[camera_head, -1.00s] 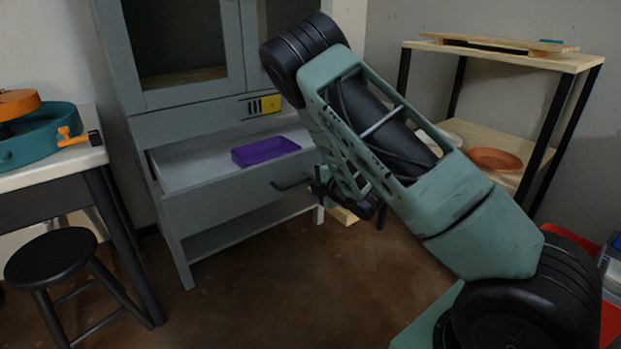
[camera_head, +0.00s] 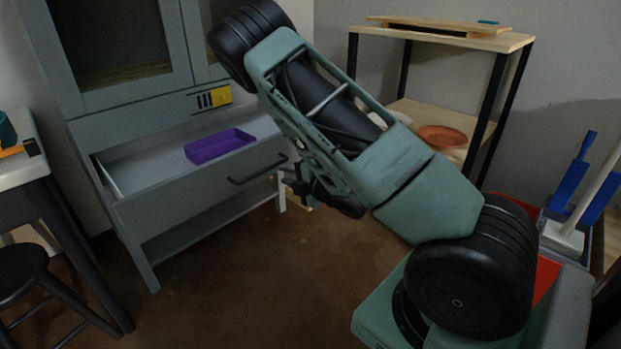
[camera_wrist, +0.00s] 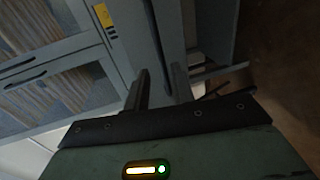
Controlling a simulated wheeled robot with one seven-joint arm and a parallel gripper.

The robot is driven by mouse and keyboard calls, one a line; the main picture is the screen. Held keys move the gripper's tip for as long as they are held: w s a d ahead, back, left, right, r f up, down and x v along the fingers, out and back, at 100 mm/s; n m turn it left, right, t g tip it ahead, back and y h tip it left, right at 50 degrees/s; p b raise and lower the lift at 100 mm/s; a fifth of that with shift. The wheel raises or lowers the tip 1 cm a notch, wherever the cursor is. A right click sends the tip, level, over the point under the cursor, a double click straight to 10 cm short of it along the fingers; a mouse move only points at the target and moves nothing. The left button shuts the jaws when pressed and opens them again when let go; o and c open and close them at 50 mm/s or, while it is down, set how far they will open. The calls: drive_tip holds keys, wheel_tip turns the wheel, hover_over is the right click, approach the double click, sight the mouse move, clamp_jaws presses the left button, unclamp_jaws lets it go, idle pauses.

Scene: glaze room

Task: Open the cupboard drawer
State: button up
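The grey cupboard (camera_head: 150,123) stands at the left in the head view. Its drawer (camera_head: 200,185) is pulled out, showing a pale inside with a purple tray (camera_head: 219,146) in it. A dark bar handle (camera_head: 257,172) runs across the drawer front. My gripper (camera_head: 290,182) is just right of the handle's right end and looks clear of it. In the wrist view my gripper (camera_wrist: 160,75) has its two fingers apart, with nothing visible held between them. My arm hides part of the cupboard's right side.
A wooden shelf rack (camera_head: 450,37) with an orange dish (camera_head: 442,137) stands at the back right. A black stool (camera_head: 20,275) and a table (camera_head: 25,168) are at the left. A bin with blue-handled tools (camera_head: 572,175) is at the far right. The floor before the cupboard is clear.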

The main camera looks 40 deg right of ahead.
drive_tip(key=p+v, duration=0.8)
drive_tip(key=shift+p, duration=0.4)
drive_tip(key=shift+s, duration=0.2)
idle(0.4)
